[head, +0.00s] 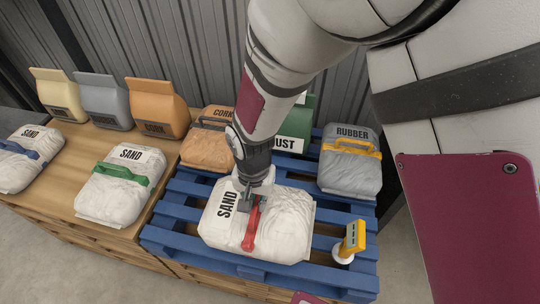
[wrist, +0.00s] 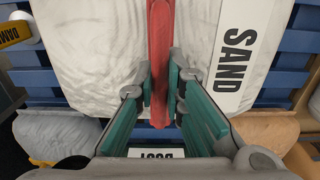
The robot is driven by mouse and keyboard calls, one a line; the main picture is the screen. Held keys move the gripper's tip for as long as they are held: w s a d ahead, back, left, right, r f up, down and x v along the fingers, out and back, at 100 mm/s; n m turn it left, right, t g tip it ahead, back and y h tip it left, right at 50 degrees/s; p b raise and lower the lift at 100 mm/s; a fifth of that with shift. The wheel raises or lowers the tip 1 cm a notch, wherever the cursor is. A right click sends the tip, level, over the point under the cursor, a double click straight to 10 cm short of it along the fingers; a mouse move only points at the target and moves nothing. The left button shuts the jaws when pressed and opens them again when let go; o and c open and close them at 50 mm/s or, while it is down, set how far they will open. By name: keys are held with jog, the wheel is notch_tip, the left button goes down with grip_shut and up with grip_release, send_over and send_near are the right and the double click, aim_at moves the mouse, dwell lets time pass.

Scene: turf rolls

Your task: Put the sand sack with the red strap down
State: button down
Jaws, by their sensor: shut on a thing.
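The white sand sack with the red strap (head: 285,222) is over the front middle of the blue pallet (head: 165,238), lying flat with its SAND label to the left. I cannot tell whether it touches the slats. My gripper (head: 250,212) comes down from above and is shut on the red strap (head: 252,232). In the wrist view, the red strap (wrist: 160,50) runs between the two green-padded fingers (wrist: 160,95), with the white sack (wrist: 90,50) beneath. The fingertips partly hide the strap.
A yellow sign (head: 352,238) stands at right. Other sacks, including a green-strapped sand sack (head: 120,190), occupy the wooden surface (head: 62,208) at left.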

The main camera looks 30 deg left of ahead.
jog(key=shift+w+r, duration=0.1)
jog(key=shift+w, duration=0.25)
jog(key=shift+w+d, duration=0.2)
jog(key=shift+w, duration=0.3)
jog(key=shift+f+b, duration=1.55)
jog(key=shift+f, duration=0.3)
jog(key=c, duration=2.1)
grip_release()
jog(key=shift+s+d+f, duration=0.1)
jog(key=o, duration=0.4)
